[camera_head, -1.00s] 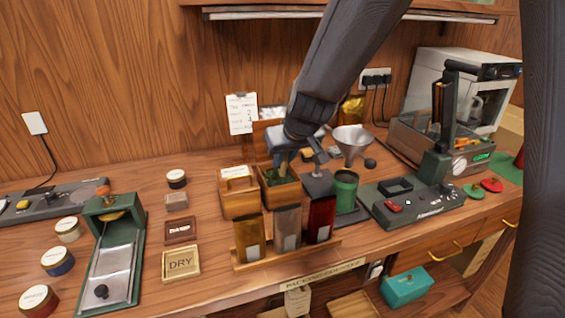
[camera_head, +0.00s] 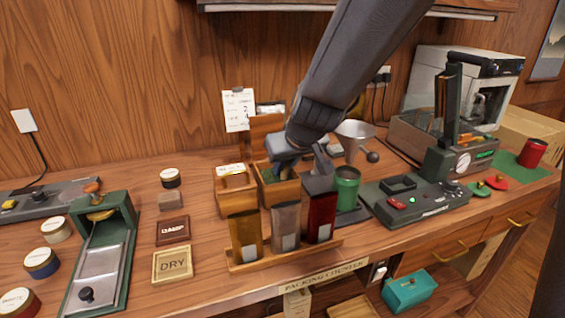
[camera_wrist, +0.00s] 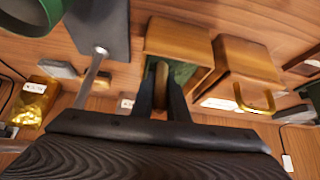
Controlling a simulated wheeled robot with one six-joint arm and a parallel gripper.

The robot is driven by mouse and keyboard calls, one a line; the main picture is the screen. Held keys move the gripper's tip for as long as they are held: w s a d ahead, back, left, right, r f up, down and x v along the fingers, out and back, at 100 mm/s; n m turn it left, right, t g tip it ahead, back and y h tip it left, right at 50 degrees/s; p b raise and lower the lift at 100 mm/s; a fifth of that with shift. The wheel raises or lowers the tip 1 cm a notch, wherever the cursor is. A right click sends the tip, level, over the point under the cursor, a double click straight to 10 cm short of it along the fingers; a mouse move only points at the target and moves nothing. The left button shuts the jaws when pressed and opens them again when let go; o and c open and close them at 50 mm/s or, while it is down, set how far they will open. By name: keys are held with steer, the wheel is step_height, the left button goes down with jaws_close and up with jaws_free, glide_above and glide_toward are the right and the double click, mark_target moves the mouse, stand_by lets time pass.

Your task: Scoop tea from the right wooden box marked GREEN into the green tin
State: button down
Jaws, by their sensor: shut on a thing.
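The right wooden box (camera_head: 288,191) stands on the counter with dark green tea inside; no GREEN label is readable. The green tin (camera_head: 346,188) stands open to its right, and part of it shows at the upper left of the wrist view (camera_wrist: 28,14). My gripper (camera_head: 284,168) is over the right box. In the wrist view my gripper (camera_wrist: 160,96) is shut on a slim wooden handle (camera_wrist: 160,76), which looks like a scoop's. The handle points towards the right box (camera_wrist: 180,38). The scoop's bowl is hidden, so its load cannot be told.
The left wooden box (camera_head: 236,201) adjoins the right one. A rack (camera_head: 285,256) with gold, grey and red pouches stands in front. A metal funnel (camera_head: 355,132) is behind the green tin. A dark scale-like device (camera_head: 415,206) is to the tin's right.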

steer(key=shift+s+d+r+g+p, duration=0.1)
steer(key=shift+s+r+g+p, duration=0.35)
steer(key=shift+p, duration=2.7)
steer(key=w+g+p, duration=0.1)
steer(key=p, duration=0.9)
steer(key=shift+w+r+g+h, duration=0.1)
steer(key=shift+g+h, duration=0.15)
steer(key=shift+h, duration=0.15)
step_height(320, 180, up, 12)
steer(key=p, duration=0.4)
steer(key=shift+w+a+p, duration=0.2)
steer(key=shift+p, duration=0.15)
